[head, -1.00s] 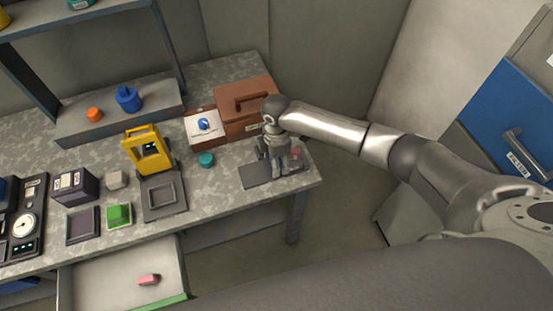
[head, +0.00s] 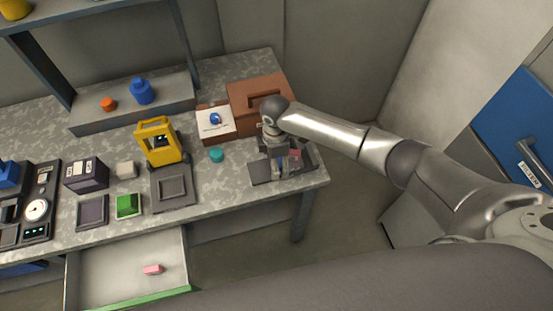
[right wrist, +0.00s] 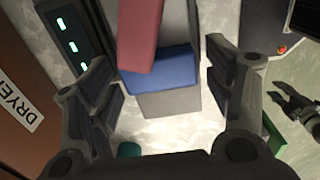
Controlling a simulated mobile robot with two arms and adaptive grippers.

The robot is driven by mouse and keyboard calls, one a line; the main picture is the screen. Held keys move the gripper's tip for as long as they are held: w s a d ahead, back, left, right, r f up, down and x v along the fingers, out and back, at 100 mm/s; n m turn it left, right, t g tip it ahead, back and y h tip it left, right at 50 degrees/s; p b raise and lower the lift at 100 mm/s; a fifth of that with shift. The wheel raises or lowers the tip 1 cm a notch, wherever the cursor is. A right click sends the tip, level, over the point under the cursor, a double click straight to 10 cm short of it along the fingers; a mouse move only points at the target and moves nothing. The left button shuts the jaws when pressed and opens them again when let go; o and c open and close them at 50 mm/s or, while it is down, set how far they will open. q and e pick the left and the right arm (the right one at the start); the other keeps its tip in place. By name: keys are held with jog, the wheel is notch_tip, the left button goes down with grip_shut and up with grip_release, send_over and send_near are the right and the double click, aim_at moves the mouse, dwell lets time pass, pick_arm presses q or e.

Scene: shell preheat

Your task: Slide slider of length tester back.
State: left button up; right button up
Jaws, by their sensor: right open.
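The length tester (head: 262,173) is a dark flat device at the right end of the worktable, largely covered by my right gripper in the head view. In the right wrist view a dark panel with green lights (right wrist: 73,48) stands at the left. A blue block (right wrist: 160,72) with a red piece (right wrist: 139,35) over it lies between my right fingers, above a grey part (right wrist: 170,103). I cannot tell which part is the slider. My right gripper (right wrist: 163,90) is open, with gaps on both sides of the block. A dark gripper, apparently my left (right wrist: 290,105), shows at the right edge.
A brown box (head: 262,93), a white tray with a blue item (head: 214,122) and a teal cylinder (head: 216,155) stand close by, left of my right gripper. A yellow device (head: 160,142) is farther left. An open drawer (head: 115,275) juts out in front.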

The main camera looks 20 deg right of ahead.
jog(key=shift+d, duration=0.1)
jog(key=shift+r, duration=0.25)
notch_tip(320, 180, up, 12)
jog(key=shift+f, duration=0.25)
jog(key=shift+s+f, duration=0.1)
dwell(0.4)
